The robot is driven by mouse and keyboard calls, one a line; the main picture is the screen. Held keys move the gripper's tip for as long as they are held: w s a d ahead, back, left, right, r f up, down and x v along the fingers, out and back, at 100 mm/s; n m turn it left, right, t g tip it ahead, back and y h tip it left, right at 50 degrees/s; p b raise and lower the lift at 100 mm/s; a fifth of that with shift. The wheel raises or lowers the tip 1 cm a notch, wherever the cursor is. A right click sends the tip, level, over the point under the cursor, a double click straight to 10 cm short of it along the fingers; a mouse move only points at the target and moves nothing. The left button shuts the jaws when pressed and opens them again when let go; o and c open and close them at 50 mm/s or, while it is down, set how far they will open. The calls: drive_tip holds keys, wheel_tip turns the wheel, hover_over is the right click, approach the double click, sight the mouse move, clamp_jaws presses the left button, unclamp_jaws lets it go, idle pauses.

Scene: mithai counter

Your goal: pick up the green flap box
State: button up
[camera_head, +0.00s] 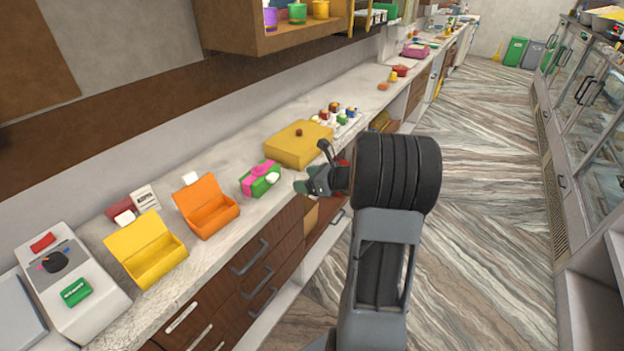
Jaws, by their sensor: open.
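A green box (261,186) with pink parts on it stands on the counter, right of the orange open box; I take it as the green flap box. A small white round thing shows at its right side. My gripper (311,168) is open, to the right of the green box near the counter's front edge. A gap shows between the box and the gripper. I see nothing between the fingers, though the wrist hides part of the gripper.
On the counter (225,162), an orange open box (208,214) and a yellow open box (147,261) stand to the left. A large yellow box (297,151) lies behind my gripper, with a tray of small pieces beyond. A shelf (228,27) overhangs the back.

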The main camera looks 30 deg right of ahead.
sight(276, 179)
drive_tip(key=p+x, duration=0.1)
drive_tip(key=x, duration=1)
drive_tip(key=shift+w+a+f, duration=0.15)
drive_tip(key=shift+w+f, duration=0.05)
drive_tip(key=shift+w, duration=0.05)
drive_tip(key=c, duration=1.1)
